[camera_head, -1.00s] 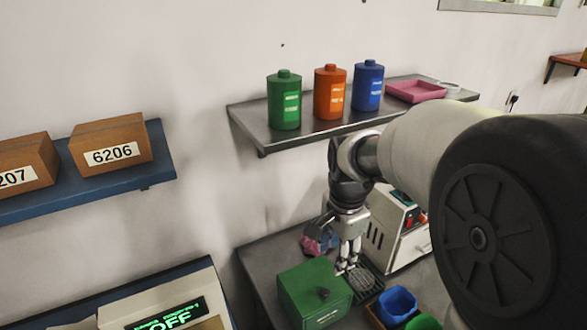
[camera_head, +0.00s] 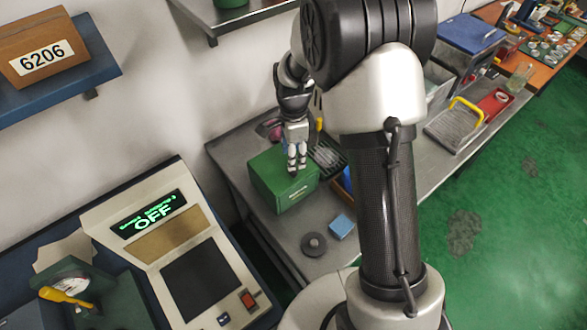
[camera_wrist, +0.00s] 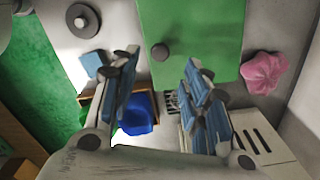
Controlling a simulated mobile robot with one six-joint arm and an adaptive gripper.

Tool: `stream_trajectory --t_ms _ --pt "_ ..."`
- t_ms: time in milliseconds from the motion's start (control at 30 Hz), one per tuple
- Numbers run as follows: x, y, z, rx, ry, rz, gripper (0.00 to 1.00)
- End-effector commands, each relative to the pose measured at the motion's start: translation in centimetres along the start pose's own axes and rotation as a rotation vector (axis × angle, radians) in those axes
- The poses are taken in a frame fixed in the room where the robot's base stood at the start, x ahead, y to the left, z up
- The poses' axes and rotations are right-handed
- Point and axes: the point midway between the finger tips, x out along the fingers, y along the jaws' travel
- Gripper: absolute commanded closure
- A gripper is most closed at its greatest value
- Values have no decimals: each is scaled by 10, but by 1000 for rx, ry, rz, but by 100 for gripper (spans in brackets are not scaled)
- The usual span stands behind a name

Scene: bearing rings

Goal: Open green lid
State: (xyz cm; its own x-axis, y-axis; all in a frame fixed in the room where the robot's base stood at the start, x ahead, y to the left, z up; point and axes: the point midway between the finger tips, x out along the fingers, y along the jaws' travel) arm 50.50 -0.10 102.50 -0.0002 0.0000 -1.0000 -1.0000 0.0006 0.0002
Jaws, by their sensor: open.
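The green box with its flat green lid (camera_head: 268,170) stands on the grey bench in the head view, and the lid lies shut. In the wrist view the lid (camera_wrist: 205,30) fills the top centre, with a dark round knob (camera_wrist: 160,52) on it. My gripper (camera_head: 296,172) points down over the lid and hides the knob in the head view. In the wrist view my gripper (camera_wrist: 163,72) is open, its fingers on either side of the knob's line and empty. I cannot tell the exact height of the fingertips above the lid.
A pink cloth-like item (camera_wrist: 264,72) lies beside the box. A blue container (camera_wrist: 138,115) is on the other side. A blue block (camera_head: 342,226) and a dark disc (camera_head: 314,245) lie in front on the bench. A control panel (camera_head: 190,270) stands left.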

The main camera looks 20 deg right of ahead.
Motion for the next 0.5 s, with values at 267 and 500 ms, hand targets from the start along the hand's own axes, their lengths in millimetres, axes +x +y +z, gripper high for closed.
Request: stream_trajectory --t_ms 267,500 --pt "53 0 0 -1 0 2 57" --pt "68 0 0 -1 0 -1 57"
